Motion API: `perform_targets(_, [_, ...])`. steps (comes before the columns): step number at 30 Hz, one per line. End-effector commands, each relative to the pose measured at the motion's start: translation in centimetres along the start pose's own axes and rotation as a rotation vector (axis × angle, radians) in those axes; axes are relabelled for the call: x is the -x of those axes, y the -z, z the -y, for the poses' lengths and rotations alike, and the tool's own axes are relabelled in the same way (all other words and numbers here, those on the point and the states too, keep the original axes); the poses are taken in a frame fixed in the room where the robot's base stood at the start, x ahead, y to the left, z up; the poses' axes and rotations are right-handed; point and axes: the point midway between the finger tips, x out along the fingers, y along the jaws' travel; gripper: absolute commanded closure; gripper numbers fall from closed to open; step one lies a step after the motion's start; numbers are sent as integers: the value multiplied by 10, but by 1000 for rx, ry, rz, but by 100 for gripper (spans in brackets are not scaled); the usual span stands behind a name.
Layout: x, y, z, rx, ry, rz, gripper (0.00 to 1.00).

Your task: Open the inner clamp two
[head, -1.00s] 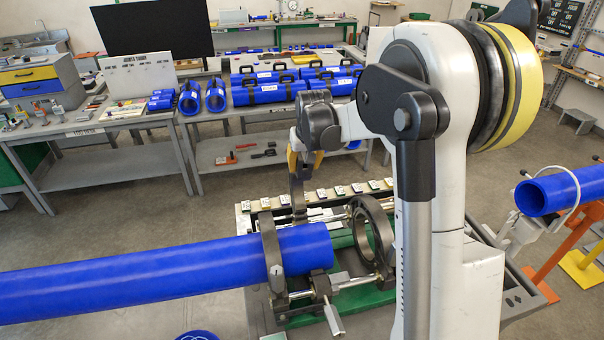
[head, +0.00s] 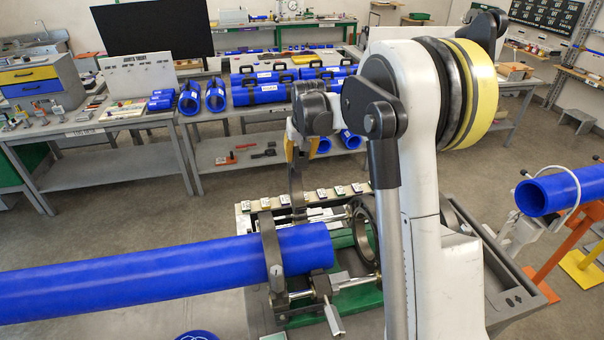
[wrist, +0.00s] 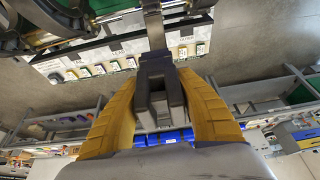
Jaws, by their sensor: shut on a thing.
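My gripper (head: 297,160) is over the far side of the pipe cart, mostly edge-on in the head view. In the wrist view, its yellow fingers (wrist: 160,100) are shut on a dark grey block at the end of a clamp arm (wrist: 153,30). In the head view this dark clamp arm (head: 297,190) stands up from the cart's far side. A dark clamp ring (head: 271,250) encircles the blue pipe (head: 150,275) near its end. Another dark ring (head: 362,232) stands to the right, partly hidden by my arm. I cannot tell clamp numbers.
A row of small labelled blocks (head: 338,192) lines the cart's far edge. Another blue pipe (head: 546,194) rests on a stand at right. A bench with blue pipe pieces (head: 262,92) stands behind. Grey floor is open between bench and cart.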

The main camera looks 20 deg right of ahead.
Motion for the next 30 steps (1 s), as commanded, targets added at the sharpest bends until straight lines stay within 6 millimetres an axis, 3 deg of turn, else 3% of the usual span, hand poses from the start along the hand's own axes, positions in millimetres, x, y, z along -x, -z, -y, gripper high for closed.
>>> perform_targets(5, [-2, 3, 0, 0, 0, 0, 85])
perform_targets(18, [-22, 39, 0, 0, 0, -1, 85])
perform_targets(30, [-23, 42, 0, 0, 0, -1, 85])
